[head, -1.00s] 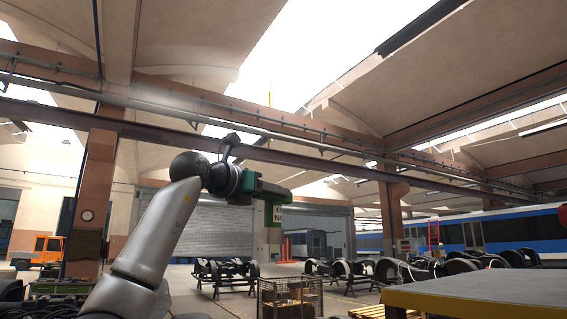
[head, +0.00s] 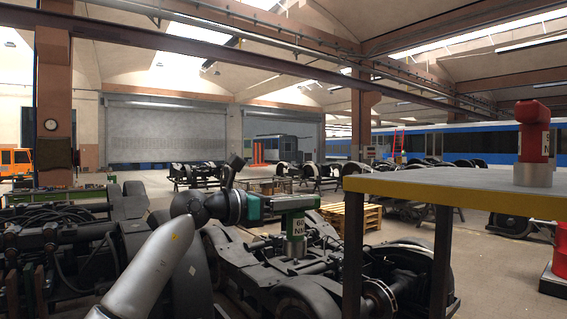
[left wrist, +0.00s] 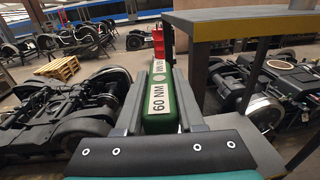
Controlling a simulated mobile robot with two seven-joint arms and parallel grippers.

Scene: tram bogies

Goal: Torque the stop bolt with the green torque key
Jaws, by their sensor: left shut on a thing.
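My left gripper (head: 272,205) is shut on the green torque key (head: 294,226). The key hangs roughly upright, with a white label on its body and a grey metal socket at its lower end. In the left wrist view the green torque key (left wrist: 159,108) shows from above with a "60 NM" label, between the dark jaws. In the head view the key appears in front of a dark bogie (head: 330,262); I cannot tell the gap between them. I cannot make out the stop bolt. My right gripper is not in view.
A yellow-edged table (head: 440,187) stands at the right, with a similar red key (head: 533,140) upright on it. Another bogie (head: 60,240) is at the left. A wooden pallet (head: 350,215) lies behind. Open floor shows between bogie and table legs.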

